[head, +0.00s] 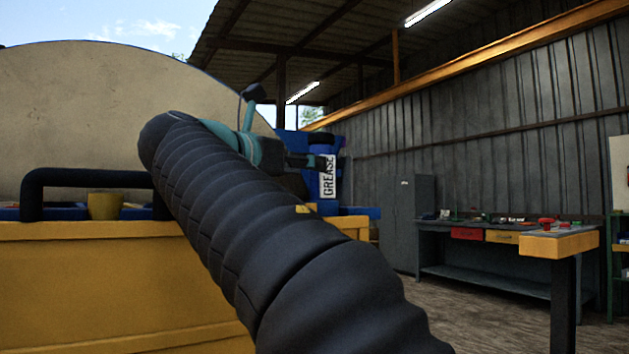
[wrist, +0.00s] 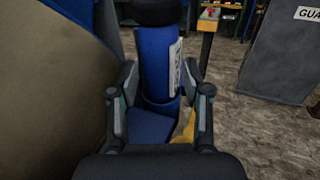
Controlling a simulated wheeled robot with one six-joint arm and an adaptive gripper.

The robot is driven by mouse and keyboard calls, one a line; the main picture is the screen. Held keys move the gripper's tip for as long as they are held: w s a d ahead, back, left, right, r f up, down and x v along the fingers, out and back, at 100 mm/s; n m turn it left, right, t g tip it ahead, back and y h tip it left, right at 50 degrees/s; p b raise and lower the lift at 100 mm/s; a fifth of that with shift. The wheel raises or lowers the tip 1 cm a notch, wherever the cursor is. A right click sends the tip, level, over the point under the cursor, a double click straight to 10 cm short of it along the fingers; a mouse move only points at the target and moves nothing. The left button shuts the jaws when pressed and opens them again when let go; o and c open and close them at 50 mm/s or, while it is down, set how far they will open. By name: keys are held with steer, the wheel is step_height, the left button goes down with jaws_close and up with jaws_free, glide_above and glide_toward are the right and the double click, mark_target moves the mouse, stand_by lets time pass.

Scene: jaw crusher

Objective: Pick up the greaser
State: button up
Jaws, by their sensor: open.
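The greaser (head: 327,177) is an upright blue cylinder with a dark top and a white GREASE label, just right of my gripper (head: 303,160) in the head view. In the wrist view the greaser (wrist: 156,68) stands straight ahead, lined up with the gap between the two fingers of my gripper (wrist: 159,76). The fingers are apart, one on each side of it in the picture, with nothing clamped. I cannot tell how far the fingertips reach around it. My arm hides some of the area left of the greaser in the head view.
A yellow machine body (head: 90,280) with a large beige wheel (head: 80,100) fills the left. A blue surface (wrist: 150,126) lies below the greaser. A workbench (head: 480,268) and a yellow-topped stand (head: 560,243) are at right. Open floor (wrist: 235,125) shows right of the greaser.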

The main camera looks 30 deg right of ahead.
steer(key=shift+f+b+x, duration=0.2)
steer(key=shift+b+x, duration=0.15)
steer(key=shift+x, duration=2.45)
jaws_close()
